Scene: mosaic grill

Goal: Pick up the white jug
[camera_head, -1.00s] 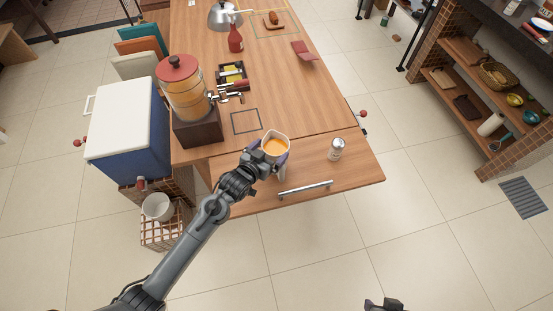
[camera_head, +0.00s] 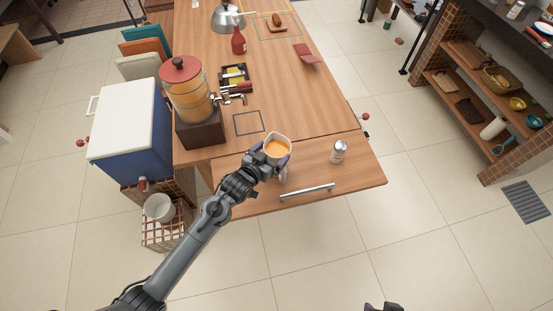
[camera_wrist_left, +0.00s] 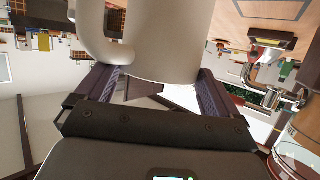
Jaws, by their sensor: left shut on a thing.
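The white jug (camera_head: 283,172) holds an orange liquid and stands upright over the near end of the wooden table, at the pull-out board. My left gripper (camera_head: 276,153) is shut on the jug, with a finger on either side of its body. In the left wrist view, the jug (camera_wrist_left: 170,40) fills the space between the two dark fingers (camera_wrist_left: 160,92), with its handle at the left. I cannot tell whether its base touches the board. My right gripper (camera_head: 384,308) shows only as a dark part at the bottom edge; its jaws cannot be made out.
A shaker (camera_head: 338,151) stands on the board (camera_head: 240,205) to the right. A blue cooler (camera_head: 140,150) is at the left.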

